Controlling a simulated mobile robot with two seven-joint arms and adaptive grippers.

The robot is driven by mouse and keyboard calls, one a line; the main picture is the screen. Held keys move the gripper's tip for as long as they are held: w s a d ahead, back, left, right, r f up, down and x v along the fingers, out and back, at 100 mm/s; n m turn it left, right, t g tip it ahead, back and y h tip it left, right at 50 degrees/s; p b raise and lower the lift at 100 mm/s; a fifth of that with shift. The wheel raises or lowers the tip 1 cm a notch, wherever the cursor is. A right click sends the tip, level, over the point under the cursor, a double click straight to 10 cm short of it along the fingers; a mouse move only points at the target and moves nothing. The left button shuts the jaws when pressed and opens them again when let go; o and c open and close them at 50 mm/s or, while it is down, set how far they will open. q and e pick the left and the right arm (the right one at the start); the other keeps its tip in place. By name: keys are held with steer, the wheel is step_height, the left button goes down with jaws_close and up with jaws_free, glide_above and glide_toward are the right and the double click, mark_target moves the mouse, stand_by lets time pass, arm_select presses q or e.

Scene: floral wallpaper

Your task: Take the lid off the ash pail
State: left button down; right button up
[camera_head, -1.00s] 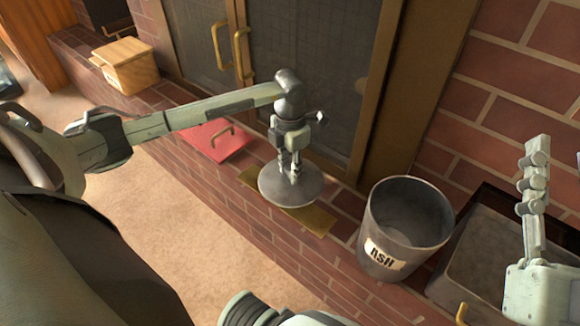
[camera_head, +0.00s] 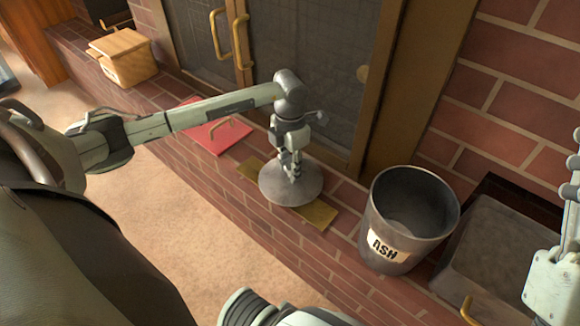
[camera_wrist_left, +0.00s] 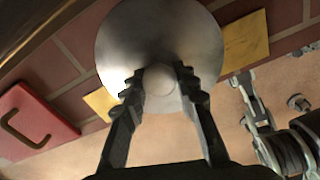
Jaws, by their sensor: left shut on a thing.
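The ash pail (camera_head: 385,246) is a grey metal bucket with a white ASH label. It stands upright and open-topped on the brick hearth. Its round grey lid (camera_head: 282,190) is apart from it, to the left, over a flat brass-yellow plate (camera_head: 319,214). My left gripper (camera_head: 293,174) points down from above and is shut on the knob of the lid. The left wrist view shows the fingers (camera_wrist_left: 163,85) on both sides of the round knob, with the lid (camera_wrist_left: 125,35) behind. I cannot tell whether the lid touches the plate.
A red panel with a brass handle (camera_head: 214,137) lies left of the lid. A wooden box (camera_head: 125,62) sits further left on the hearth. A grey bin with a brass handle (camera_head: 490,262) stands right of the pail. Glass doors with brass handles (camera_head: 240,45) rise behind.

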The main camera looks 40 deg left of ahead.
arm_select(q)
steer(key=shift+f+b, duration=0.4)
steer(key=shift+f, duration=0.15)
steer(key=c, duration=1.1)
jaws_free()
steer(key=shift+o, duration=0.3)
steer(key=o, duration=0.6)
steer(key=shift+c, duration=0.2)
step_height(320, 180, up, 12)
steer(key=shift+s, duration=0.1)
